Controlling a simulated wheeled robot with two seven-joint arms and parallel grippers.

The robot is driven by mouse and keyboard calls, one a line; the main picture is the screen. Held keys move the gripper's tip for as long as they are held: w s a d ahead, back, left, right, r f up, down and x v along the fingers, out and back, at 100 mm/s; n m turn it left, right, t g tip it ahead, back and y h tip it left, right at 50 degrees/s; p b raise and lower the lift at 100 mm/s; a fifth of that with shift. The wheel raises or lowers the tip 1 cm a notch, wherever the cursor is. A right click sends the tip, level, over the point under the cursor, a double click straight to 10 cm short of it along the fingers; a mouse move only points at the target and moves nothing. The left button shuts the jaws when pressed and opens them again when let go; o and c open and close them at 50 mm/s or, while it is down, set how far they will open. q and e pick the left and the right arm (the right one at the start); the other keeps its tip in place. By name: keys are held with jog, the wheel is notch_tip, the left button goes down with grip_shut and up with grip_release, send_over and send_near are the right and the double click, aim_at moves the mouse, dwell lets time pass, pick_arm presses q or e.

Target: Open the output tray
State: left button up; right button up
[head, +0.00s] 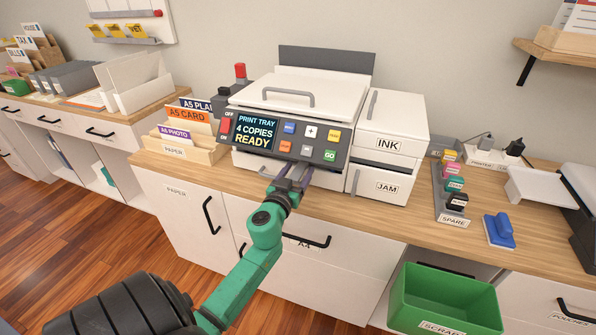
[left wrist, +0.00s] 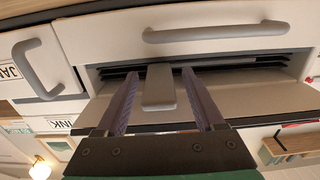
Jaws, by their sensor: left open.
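The white printer (head: 262,100) stands on the wooden counter with its lid down. Its output slot is under the tilted control panel (head: 285,139). In the left wrist view, which looks upside down, a grey tab (left wrist: 159,88) sticks out from the dark slot (left wrist: 220,66). My left gripper (head: 290,180) is at the printer front below the panel. Its two open fingers (left wrist: 158,98) lie on either side of the tab, with gaps visible; I see no grip on it. The tray itself is mostly hidden inside the slot. My right gripper is not in view.
A grey bar handle (left wrist: 215,33) is on the printer's lower front. The INK door (head: 387,144) and JAM door (head: 384,187) are shut at the right. A paper sorter (head: 185,152) stands left. A green scrap bin (head: 445,300) is below the counter.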

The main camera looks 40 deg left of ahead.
pick_arm(q)
grip_shut()
jog(key=shift+s, duration=0.1)
dwell(1.2)
